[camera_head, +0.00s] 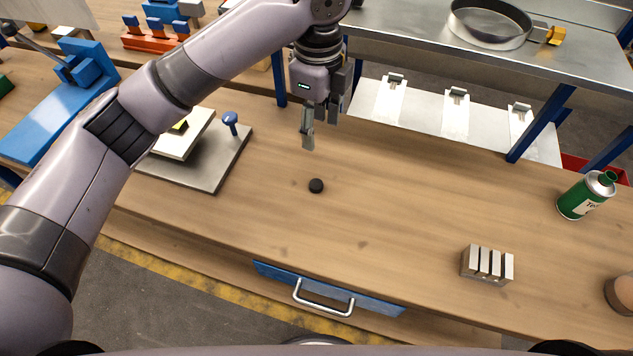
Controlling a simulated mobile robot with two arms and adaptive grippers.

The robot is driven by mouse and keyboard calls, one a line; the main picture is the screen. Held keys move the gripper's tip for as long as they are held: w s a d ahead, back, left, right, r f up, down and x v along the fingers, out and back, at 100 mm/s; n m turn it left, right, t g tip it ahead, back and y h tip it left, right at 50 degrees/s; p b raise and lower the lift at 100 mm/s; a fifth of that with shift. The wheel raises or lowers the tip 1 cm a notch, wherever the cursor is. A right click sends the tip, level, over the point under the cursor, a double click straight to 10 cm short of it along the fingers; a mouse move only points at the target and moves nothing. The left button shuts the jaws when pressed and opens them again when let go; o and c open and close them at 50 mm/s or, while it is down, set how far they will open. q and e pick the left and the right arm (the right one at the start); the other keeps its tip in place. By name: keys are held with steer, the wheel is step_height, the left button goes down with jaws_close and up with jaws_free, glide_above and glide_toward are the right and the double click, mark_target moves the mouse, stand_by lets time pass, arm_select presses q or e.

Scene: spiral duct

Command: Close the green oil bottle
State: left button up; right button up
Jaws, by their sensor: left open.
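The green oil bottle (580,199) stands at the right of the wooden bench, with a white label, a silver shoulder and a green neck or top (608,178). From here I cannot tell whether its mouth is covered. A small round black piece, perhaps a cap (316,186), lies on the bare wood near the middle. My left gripper (320,133) is open and empty, pointing down above the bench, just behind the black piece and apart from it. It is far to the left of the bottle. My right gripper is not in view.
A slotted metal block (487,264) sits front right, and a brown round object (622,294) at the right edge. A metal plate with a blue knob (230,122) lies left of my gripper. A raised metal shelf (420,45) with a round pan runs behind. The bench's centre is mostly clear.

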arm_select(q)
steer(key=p, duration=0.2)
glide_above(317, 184)
steer(key=f, duration=1)
steer(key=shift+w+f, duration=0.1)
steer(key=shift+w, duration=0.15)
steer(key=shift+f, duration=0.55)
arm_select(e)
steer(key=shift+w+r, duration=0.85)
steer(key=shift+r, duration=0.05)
arm_select(q)
steer(key=shift+f, duration=0.1)
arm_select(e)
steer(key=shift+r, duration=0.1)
arm_select(q)
steer(key=shift+s+f, duration=0.1)
steer(key=shift+f, duration=0.25)
steer(key=f+p, duration=0.1)
steer(key=f, duration=0.3)
steer(key=shift+s+f+p, duration=0.15)
steer(key=shift+s+p, duration=0.05)
steer(key=shift+p, duration=0.1)
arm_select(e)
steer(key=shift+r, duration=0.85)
arm_select(q)
steer(key=shift+c, duration=0.5)
